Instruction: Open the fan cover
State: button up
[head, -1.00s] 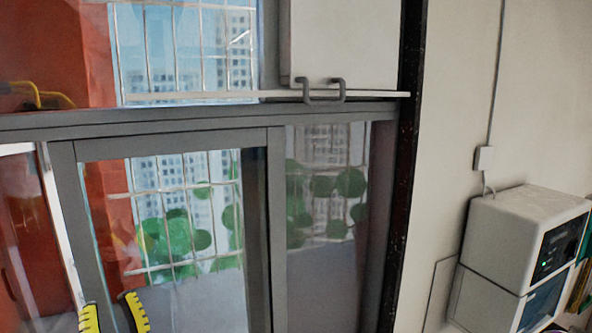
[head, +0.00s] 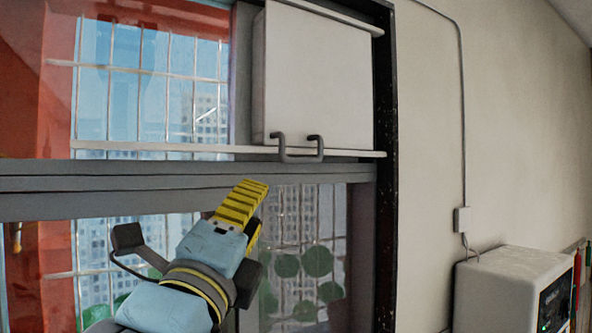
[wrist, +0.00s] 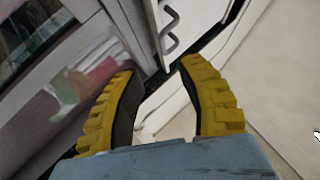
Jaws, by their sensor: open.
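The fan cover (head: 315,80) is a white square panel set high in the window frame, standing closed as far as I can see. A dark grey U-shaped handle (head: 298,150) sits at its lower edge. In the wrist view the handle (wrist: 170,28) shows at the top, beyond my fingertips. My gripper (head: 245,203), with yellow ribbed fingers, is below and to the left of the handle, apart from it. In the wrist view its two fingers (wrist: 158,80) are spread with nothing between them.
A grey window frame (head: 150,186) with glass and bars lies behind my arm. A white box-shaped device (head: 515,285) stands at the lower right. A cable and small wall box (head: 462,220) run down the bare wall.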

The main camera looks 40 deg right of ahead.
jog(key=s+d+m+g, duration=0.1)
jog(key=s, duration=0.1)
jog(key=p, duration=0.4)
send_near(300, 162)
jog(key=shift+m, duration=0.3)
jog(key=x, duration=0.9)
jog(key=shift+d+r, duration=0.15)
jog(key=shift+x, duration=0.85)
jog(key=shift+w, duration=0.1)
grip_shut()
